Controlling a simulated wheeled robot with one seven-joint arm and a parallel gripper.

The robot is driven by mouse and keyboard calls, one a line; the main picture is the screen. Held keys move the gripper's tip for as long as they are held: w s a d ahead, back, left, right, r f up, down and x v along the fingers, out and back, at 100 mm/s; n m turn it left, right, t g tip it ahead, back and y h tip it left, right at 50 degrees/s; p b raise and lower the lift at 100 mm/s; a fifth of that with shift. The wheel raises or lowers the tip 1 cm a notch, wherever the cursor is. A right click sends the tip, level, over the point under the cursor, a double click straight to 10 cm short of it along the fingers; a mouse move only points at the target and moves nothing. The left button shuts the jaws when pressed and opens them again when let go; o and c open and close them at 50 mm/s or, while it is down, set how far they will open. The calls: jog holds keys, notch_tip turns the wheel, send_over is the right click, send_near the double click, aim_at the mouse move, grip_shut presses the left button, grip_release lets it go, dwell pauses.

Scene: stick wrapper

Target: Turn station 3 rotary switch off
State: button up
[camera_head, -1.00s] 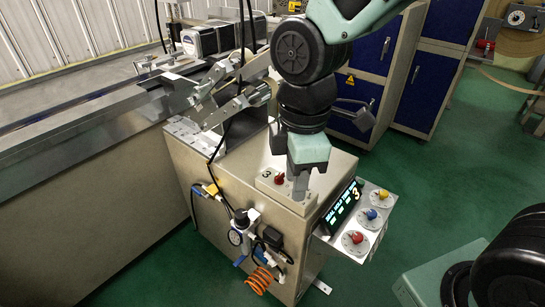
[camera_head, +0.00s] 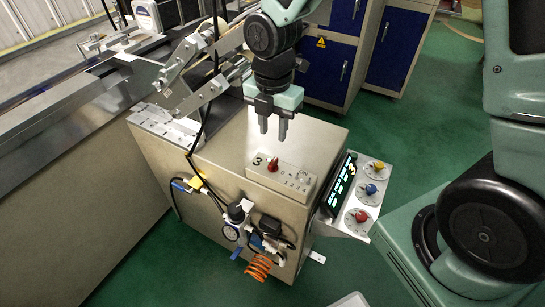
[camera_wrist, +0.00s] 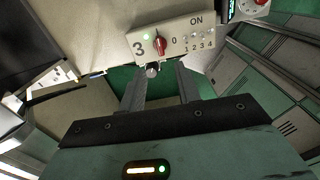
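A white panel marked 3 (camera_head: 303,181) stands on top of the beige cabinet and carries a red rotary switch (camera_head: 272,164). In the wrist view the switch (camera_wrist: 159,44) points roughly up and down the picture, with a 0 to its right. "ON" and the numbers 1 to 4 are farther right on the panel (camera_wrist: 178,27). A green light shows left of the switch. My gripper (camera_head: 273,128) is open and empty, above the panel and apart from it. In the wrist view its two fingers (camera_wrist: 161,80) are spread below the switch.
A side panel (camera_head: 335,222) with red, blue and yellow knobs sits right of a lit display (camera_head: 342,186). Metal linkages (camera_head: 195,70) and hanging black cables are left of my gripper. A round silver piece (camera_wrist: 152,71) shows near the fingertips.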

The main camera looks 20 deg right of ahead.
aim_at(273, 161)
notch_tip(273, 161, down, 10)
jog(key=shift+f, duration=0.1)
dwell(0.4)
grip_shut()
